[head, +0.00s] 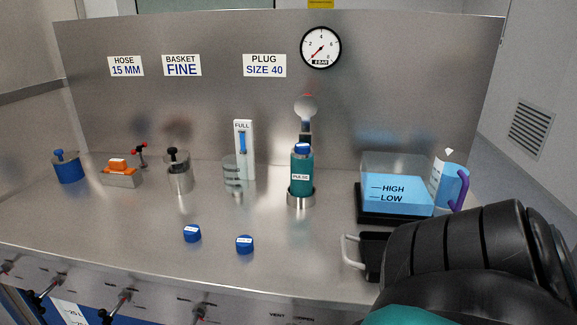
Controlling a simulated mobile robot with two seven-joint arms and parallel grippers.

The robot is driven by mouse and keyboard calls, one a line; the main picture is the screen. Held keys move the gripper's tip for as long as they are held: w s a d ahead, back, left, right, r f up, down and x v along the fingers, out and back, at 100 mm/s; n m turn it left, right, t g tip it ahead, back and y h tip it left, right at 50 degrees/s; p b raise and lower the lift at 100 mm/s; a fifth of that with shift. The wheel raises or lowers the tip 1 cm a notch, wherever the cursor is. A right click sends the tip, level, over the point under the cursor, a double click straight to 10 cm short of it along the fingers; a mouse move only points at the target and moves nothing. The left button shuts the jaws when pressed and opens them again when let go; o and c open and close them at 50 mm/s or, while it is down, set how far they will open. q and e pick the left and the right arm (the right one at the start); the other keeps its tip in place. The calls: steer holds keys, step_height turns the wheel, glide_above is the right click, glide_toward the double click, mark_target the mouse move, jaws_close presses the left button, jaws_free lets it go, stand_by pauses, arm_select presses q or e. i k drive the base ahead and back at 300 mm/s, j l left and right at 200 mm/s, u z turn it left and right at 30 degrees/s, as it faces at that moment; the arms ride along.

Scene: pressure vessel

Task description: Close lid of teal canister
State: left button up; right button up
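The teal canister (301,172), labelled PULSE, stands upright right of the middle of the counter in a round metal base (301,198). A blue piece (302,148) sits at its top. Above and behind it, a round grey disc (306,107) with a red tip stands up on a dark bracket. It looks like a lid swung up and open, apart from the canister's top. Where the bracket joins is hard to see.
A clear tank of blue liquid (396,190) and a jug (448,181) stand right. Two blue caps (192,233) (245,244) lie in front. A clear cup (233,174) and metal pot (179,176) stand left.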

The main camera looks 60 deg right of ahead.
mark_target(305, 106)
steer(key=k+z, duration=0.1)
steer(key=z, duration=0.35)
steer(key=k+l+z, duration=0.1)
steer(key=z, duration=0.3)
steer(key=l+z, duration=0.15)
steer(key=z, duration=0.3)
steer(key=k+l+z, duration=0.1)
steer(key=z, duration=0.35)
steer(key=k+j+u, duration=0.1)
steer(key=u, duration=0.2)
steer(key=k+j, duration=0.05)
